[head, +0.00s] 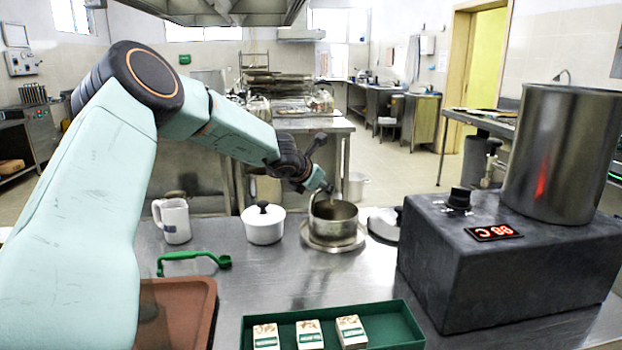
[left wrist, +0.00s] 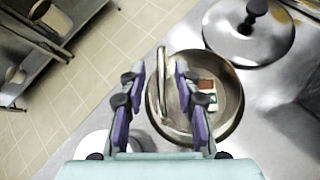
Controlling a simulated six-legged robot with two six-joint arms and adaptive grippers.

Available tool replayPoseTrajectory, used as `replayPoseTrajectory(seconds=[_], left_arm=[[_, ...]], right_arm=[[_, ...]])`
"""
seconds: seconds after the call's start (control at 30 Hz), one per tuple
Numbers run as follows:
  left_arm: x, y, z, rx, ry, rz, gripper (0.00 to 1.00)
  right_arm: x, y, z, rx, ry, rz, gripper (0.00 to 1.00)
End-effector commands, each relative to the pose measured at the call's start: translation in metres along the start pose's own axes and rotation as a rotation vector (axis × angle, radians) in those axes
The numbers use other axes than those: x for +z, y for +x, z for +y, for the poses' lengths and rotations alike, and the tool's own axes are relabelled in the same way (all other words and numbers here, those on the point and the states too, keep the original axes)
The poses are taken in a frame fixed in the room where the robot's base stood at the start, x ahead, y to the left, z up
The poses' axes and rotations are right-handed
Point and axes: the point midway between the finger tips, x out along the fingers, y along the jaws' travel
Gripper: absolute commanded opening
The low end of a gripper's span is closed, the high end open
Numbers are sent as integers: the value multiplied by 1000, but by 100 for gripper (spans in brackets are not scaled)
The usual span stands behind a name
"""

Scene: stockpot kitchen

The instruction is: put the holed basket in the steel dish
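The holed basket (head: 334,225) is a round steel vessel with a raised handle; its holes are too small to make out. It appears upright over the shallow steel dish (head: 332,248), but I cannot tell whether it rests fully on it. In the left wrist view the basket (left wrist: 236,108) holds small red, white and green packets. My left gripper (head: 328,190) is above the basket's rim. Its purple-padded fingers (left wrist: 160,100) are open, spread either side of the handle, with gaps visible. My right gripper is not in view.
A steel lid (head: 385,226) lies right of the dish. A white lidded pot (head: 263,226) and mug (head: 174,222) stand left. A stockpot (head: 565,150) sits on a heater (head: 510,270) reading 98 C. A green tray (head: 390,325) with boxes, brown tray (head: 190,312) and green-handled tool (head: 195,257) are nearer.

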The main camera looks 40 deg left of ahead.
Motion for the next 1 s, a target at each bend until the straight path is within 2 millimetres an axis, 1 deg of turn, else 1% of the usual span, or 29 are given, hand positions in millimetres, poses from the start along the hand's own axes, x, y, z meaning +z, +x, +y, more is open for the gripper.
replayPoseTrajectory(seconds=[0.17,0.37,0.77,1.0], left_arm=[[-1,-20,-1,-3,-4,-5,32],[0,-45,-1,-3,-5,-5,32],[1,-94,-1,-4,-6,-5,32],[0,-102,2,-3,-1,6,32]], right_arm=[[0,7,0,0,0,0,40],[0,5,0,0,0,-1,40],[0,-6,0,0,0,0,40],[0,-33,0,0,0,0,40]])
